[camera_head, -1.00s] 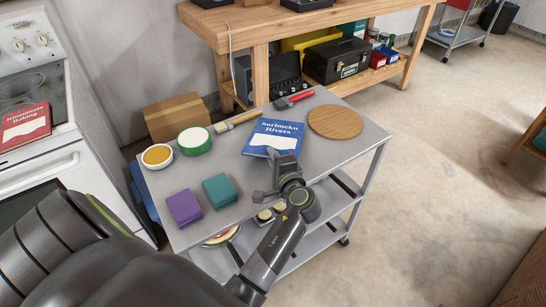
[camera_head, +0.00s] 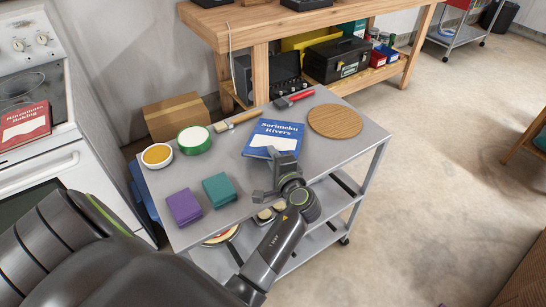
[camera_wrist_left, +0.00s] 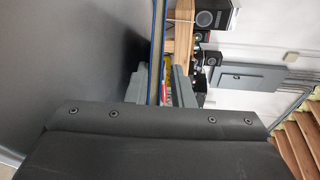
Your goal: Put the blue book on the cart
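The blue book (camera_head: 273,138), titled "Sorimeku Rivers", lies cover up on the grey top of the cart (camera_head: 235,155). My left gripper (camera_head: 276,164) is at the book's near edge. In the left wrist view, the book (camera_wrist_left: 157,50) shows edge-on as a thin blue-bordered strip between the two fingers of the left gripper (camera_wrist_left: 158,88). A gap shows between the strip and the right-hand finger, so the gripper looks open around the edge. Whether the other finger touches the book is hard to tell. My right gripper is not in view.
A red book (camera_head: 25,125) lies on the stove. Bare cart top shows left of the blue book.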

